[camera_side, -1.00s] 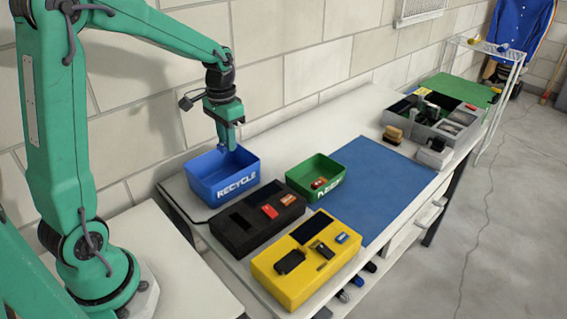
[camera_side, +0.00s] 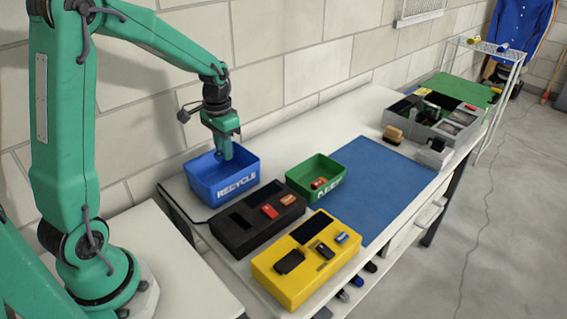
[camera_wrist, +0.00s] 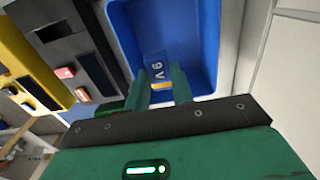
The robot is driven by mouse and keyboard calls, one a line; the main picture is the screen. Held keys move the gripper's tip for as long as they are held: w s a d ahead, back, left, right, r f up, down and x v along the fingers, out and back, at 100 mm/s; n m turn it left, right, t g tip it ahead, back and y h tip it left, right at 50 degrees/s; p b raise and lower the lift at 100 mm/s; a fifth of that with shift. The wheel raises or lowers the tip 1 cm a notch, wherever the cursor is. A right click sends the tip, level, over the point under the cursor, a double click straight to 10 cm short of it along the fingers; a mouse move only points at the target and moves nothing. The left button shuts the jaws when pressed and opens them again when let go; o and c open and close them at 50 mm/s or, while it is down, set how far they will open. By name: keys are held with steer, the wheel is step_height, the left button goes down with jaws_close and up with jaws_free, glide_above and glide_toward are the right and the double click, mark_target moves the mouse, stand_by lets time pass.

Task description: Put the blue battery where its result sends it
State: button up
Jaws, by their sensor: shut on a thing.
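My gripper (camera_side: 226,157) is low over the blue RECYCLE bin (camera_side: 236,183), with its fingertips at or inside the bin's opening. In the wrist view the green fingers (camera_wrist: 163,80) are shut on the blue battery (camera_wrist: 156,66). The battery is a small block marked 9V with a yellow band at one end. The bin's blue floor and walls (camera_wrist: 205,40) show around it. I cannot tell whether the battery touches the floor. In the side view the battery is hidden. A green bin (camera_side: 300,181), its lettering only partly readable, stands to the right with a small red-orange item inside.
A black box (camera_side: 235,233) with red and orange pieces sits in front of the bins. A yellow tester-like box (camera_side: 285,284) with a small blue piece is nearer. A blue mat (camera_side: 385,185) lies right, and a grey divided tray (camera_side: 400,118) stands behind it.

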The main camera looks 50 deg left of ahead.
steer(key=shift+f, duration=1.25)
steer(key=o, duration=1.1)
steer(key=shift+c, duration=0.2)
steer(key=shift+r, duration=3.9)
